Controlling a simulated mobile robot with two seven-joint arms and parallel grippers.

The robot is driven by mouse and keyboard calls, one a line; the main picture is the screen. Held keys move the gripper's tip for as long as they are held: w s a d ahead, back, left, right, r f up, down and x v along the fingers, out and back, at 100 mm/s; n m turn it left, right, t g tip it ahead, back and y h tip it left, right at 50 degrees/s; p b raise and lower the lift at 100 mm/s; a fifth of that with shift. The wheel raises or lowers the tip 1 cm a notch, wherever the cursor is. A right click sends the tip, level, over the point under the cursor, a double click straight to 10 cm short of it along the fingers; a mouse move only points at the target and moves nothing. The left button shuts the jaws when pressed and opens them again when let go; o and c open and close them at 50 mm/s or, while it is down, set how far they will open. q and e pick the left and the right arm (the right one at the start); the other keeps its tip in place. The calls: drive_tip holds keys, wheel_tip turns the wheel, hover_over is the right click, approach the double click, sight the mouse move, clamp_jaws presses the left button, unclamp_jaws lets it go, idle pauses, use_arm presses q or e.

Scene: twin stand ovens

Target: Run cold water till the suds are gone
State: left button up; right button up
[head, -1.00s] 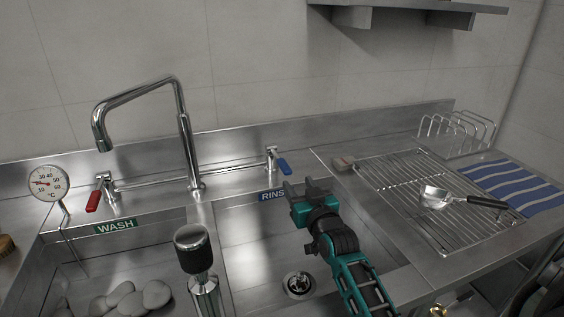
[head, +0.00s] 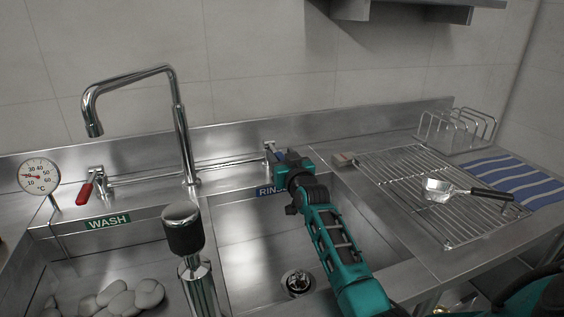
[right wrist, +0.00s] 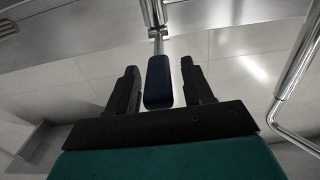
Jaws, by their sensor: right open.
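The chrome swivel faucet (head: 183,130) stands at the back between the two basins, its spout (head: 93,128) pointing left over the wash side. The red tap lever (head: 86,192) is at the left. The blue lever (right wrist: 158,82) lies between the two open fingers of my right gripper (right wrist: 158,88) in the right wrist view, with gaps on both sides. In the head view, my right gripper (head: 284,160) covers most of that lever. The rinse basin (head: 240,240) looks empty, with a drain (head: 297,283). Foam (head: 125,298) lies in the wash basin. No running water shows.
A dark-topped cylinder (head: 184,230) rises in front of the basin divider.

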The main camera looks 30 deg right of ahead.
clamp_jaws()
idle(0.5)
